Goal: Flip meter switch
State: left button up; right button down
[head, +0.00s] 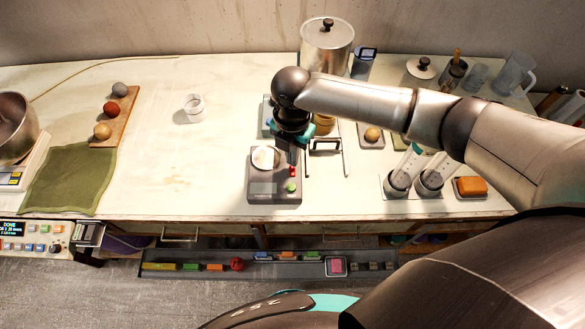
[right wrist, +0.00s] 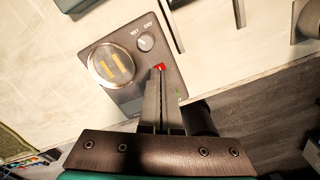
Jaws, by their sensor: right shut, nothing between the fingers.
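In the right wrist view the meter (right wrist: 135,38) has a knob marked WET and DRY (right wrist: 146,42). There the shut, empty fingertips of the right gripper (right wrist: 158,72) are at the red switch (right wrist: 161,67) and cover part of it. I cannot tell whether they touch it, or which way it is set. My left gripper is not in view.
Behind the gripper are a lidded metal pot (head: 327,45) and another grey device (head: 268,112). Two clear cylinders (head: 398,182) and an orange block (head: 471,187) are further right.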

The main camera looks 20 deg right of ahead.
jog(key=shift+f+b, duration=0.65)
jog(key=shift+f, duration=0.4)
dwell(0.9)
jog(key=shift+s, duration=0.1)
notch_tip(320, 180, up, 7)
jog(key=p, duration=0.8)
jog(key=shift+r, duration=0.1)
dwell(0.4)
